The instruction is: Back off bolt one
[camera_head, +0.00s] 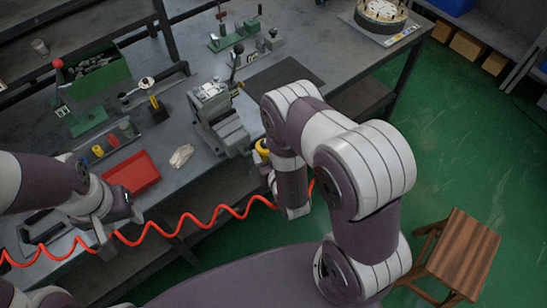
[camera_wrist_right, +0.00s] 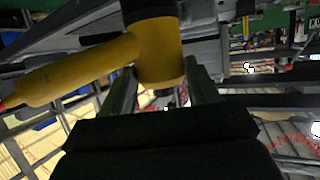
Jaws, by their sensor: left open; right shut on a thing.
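My right gripper (camera_wrist_right: 165,88) is shut on a yellow power tool (camera_wrist_right: 158,50), whose long yellow body extends left in the right wrist view. In the head view, a small part of the yellow tool (camera_head: 262,149) shows beside the right arm, which hides the right gripper's fingers. A grey vise (camera_head: 228,132) stands at the bench edge just left of the tool, with a light metal block (camera_head: 209,90) at its top. Individual bolts are too small to tell. My left gripper (camera_head: 104,240) is open and empty in front of the bench at lower left.
A red coiled hose (camera_head: 205,219) runs across the front of the bench. A red tray (camera_head: 132,172), a crumpled cloth (camera_head: 181,156) and a green bin (camera_head: 92,82) lie to the left. A wooden stool (camera_head: 462,252) stands at lower right.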

